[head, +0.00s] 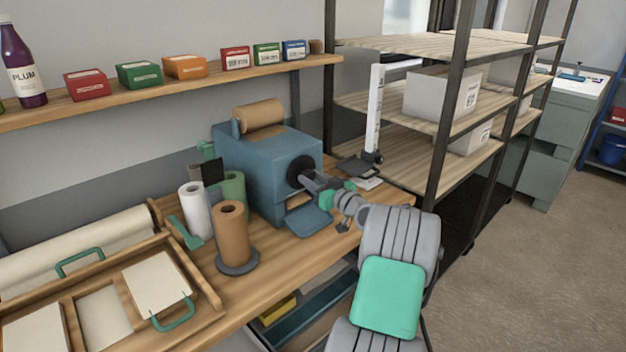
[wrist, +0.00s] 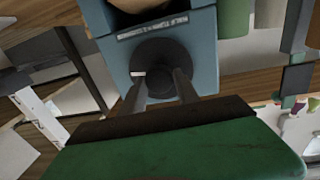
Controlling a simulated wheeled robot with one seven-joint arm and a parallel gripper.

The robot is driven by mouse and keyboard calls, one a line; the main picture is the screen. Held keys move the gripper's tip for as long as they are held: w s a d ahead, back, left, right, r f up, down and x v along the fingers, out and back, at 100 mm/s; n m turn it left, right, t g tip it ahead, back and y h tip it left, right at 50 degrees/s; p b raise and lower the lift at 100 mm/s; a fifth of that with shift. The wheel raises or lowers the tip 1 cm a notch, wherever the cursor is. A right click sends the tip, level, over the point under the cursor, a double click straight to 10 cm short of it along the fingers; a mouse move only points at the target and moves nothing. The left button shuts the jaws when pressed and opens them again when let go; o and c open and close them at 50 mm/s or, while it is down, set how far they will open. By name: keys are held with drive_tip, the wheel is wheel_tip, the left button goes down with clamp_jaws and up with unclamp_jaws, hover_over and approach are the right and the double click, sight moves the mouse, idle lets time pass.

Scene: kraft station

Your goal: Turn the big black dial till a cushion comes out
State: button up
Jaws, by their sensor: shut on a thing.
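The blue machine (head: 262,165) stands on the wooden bench, with a roll of brown paper (head: 259,114) on top. Its big black dial (head: 302,171) is on the side facing my arm. My gripper (head: 310,178) is at the dial, its fingers shut on it. In the wrist view the dial (wrist: 160,66) sits between the two fingers of my gripper (wrist: 160,88), with a small white mark at its left. A slot with brown paper (wrist: 140,6) shows at the top edge there. A blue chute (head: 307,221) sticks out below the dial in the head view, and no cushion shows on it.
A brown roll on a stand (head: 231,235), a white roll (head: 195,212) and a green roll (head: 233,188) stand left of the machine. A white upright post with a black base (head: 376,120) stands behind my gripper. Metal shelving (head: 436,150) is at the right.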

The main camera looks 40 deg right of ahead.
clamp_jaws()
drive_tip(key=shift+m, duration=0.3)
drive_tip(key=m+b, duration=0.1)
drive_tip(key=m, duration=0.2)
drive_tip(key=shift+m, duration=0.3)
drive_tip(key=m, duration=0.5)
drive_tip(key=shift+d+r+g+p, duration=0.1)
drive_tip(key=shift+r+g+p, duration=0.1)
drive_tip(key=shift+g+p, duration=0.2)
drive_tip(key=m+y+p, duration=0.1)
drive_tip(key=m+p, duration=0.1)
drive_tip(key=m, duration=0.3)
drive_tip(key=shift+d, duration=0.1)
drive_tip(key=shift+f+m+y+p, duration=0.1)
drive_tip(key=shift+m+y+p, duration=0.2)
drive_tip(key=shift+m+p, duration=1.45)
drive_tip(key=shift+m+b, duration=0.45)
drive_tip(key=shift+m, duration=0.2)
